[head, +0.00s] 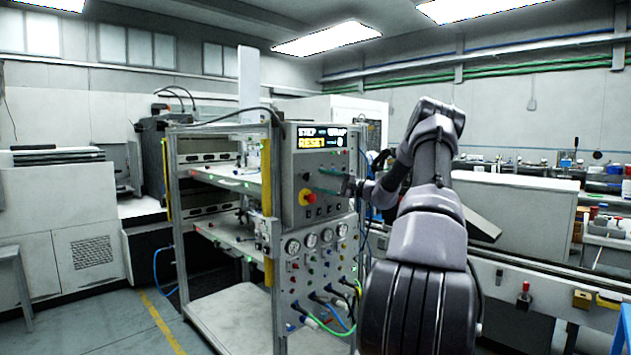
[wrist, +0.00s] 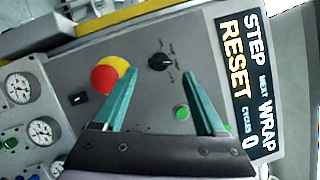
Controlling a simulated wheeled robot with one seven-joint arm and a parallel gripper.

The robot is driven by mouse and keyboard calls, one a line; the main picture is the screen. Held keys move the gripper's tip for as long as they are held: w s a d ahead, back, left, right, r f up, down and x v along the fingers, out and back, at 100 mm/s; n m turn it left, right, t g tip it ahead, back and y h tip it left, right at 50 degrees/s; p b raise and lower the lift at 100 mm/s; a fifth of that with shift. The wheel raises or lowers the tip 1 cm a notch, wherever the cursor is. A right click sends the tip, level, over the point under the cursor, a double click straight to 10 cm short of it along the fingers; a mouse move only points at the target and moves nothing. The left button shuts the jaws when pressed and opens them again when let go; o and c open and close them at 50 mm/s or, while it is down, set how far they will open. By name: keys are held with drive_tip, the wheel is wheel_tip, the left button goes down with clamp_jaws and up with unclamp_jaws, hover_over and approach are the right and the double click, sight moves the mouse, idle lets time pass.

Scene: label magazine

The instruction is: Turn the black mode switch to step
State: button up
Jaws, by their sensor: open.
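The black mode switch (wrist: 159,62) is a round black knob with a white pointer line on the grey control panel (wrist: 140,50) in the wrist view. Small lettering surrounds it, too small to read. My gripper (wrist: 160,78) is open, its two teal fingers pointing at the panel. The knob lies between and just beyond the fingertips, and nothing is held. In the head view my gripper (head: 329,181) is in front of the panel (head: 300,165), and I cannot make out the switch clearly there. The display (wrist: 248,85) reads STEP, NEXT WRAP, RESET, CYCLES 0.
A red emergency button on a yellow base (wrist: 108,76) sits beside one finger. A green button (wrist: 181,112) lies between the fingers, near the right one. A small black switch (wrist: 78,98) and pressure gauges (wrist: 18,88) are at the left. A yellow post (head: 267,178) borders the panel.

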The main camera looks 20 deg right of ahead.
drive_tip(key=v, duration=0.7)
drive_tip(key=shift+f, duration=0.1)
drive_tip(key=s+a+r+n+g+h, duration=0.1)
drive_tip(key=s+a+r+n+g, duration=0.15)
drive_tip(key=s+a, duration=0.45)
drive_tip(key=s+a+r+n+g+h, duration=0.1)
drive_tip(key=s+a+r+n+g, duration=0.2)
drive_tip(key=a, duration=0.8)
drive_tip(key=s+a+r+n+g+h, duration=0.15)
drive_tip(key=s+a+g, duration=0.3)
drive_tip(key=a, duration=0.45)
drive_tip(key=s+a+r+n+t+h, duration=0.1)
drive_tip(key=s+h, duration=0.2)
drive_tip(key=s, duration=1)
drive_tip(key=s+a+r+n+t+h, duration=0.1)
drive_tip(key=s+h, duration=0.3)
drive_tip(key=s, duration=1)
drive_tip(key=shift+a+r+n, duration=0.2)
drive_tip(key=shift+a+n, duration=0.2)
drive_tip(key=shift+a, duration=0.2)
